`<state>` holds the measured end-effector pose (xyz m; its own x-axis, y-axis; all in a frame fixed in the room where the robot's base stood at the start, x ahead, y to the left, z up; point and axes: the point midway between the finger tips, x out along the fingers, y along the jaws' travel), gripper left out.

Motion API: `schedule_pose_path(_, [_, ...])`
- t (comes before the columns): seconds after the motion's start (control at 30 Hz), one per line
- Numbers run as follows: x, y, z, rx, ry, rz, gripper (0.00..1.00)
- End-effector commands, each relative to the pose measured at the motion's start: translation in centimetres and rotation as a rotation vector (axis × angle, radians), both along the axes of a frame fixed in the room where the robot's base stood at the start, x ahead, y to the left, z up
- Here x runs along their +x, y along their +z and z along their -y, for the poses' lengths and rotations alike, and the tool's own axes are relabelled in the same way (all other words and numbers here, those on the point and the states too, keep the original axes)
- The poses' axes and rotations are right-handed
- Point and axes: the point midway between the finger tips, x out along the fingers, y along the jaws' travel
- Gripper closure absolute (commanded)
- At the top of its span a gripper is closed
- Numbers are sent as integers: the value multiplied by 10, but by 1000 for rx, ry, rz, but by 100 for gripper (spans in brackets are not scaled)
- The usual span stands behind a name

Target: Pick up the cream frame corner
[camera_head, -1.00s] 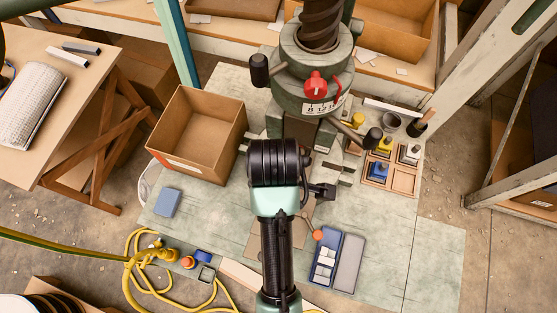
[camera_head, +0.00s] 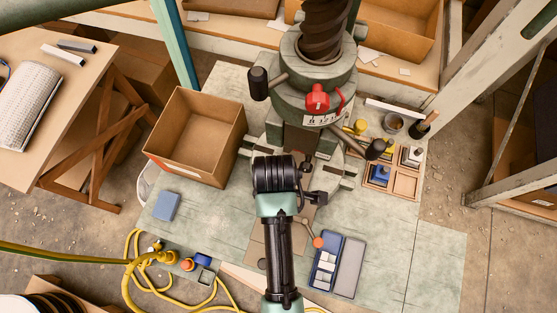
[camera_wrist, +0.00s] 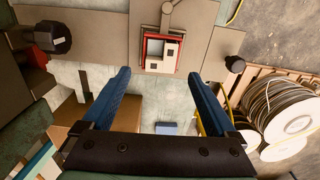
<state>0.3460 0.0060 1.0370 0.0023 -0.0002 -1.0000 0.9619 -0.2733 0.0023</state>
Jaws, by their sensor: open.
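A small cream frame corner (camera_wrist: 153,47) sits in a red-edged holder on a grey plate, at the upper middle of the wrist view. Two dark squares show on it. My gripper (camera_wrist: 159,77) is open and empty, with its two blue fingers on either side below the holder in the picture. The cream piece lies ahead of the gap between the fingertips and apart from them. In the head view my own arm hides the gripper and the cream piece.
The fly press (camera_head: 315,75) stands close ahead, with knobbed handles sticking out. An open cardboard box (camera_head: 195,170) is left of it. A wooden tray (camera_head: 404,190) of stamps stands right, a blue case (camera_head: 348,268) nearer. Cable spools (camera_wrist: 285,105) show at the wrist view's right.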

Motion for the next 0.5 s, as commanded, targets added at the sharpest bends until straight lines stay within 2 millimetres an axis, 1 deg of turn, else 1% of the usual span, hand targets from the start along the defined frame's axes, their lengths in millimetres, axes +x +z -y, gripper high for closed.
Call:
schedule_pose_path(0.2, [-3, -28, -2, 0, -1, -4, 7])
schedule_pose_path(0.3, [-3, -38, -2, 0, -1, -3, 7])
schedule_pose_path(0.4, [-2, -43, -2, 0, 0, -1, 7])
schedule_pose_path(0.5, [-2, -43, -2, 0, 0, 0, 7])
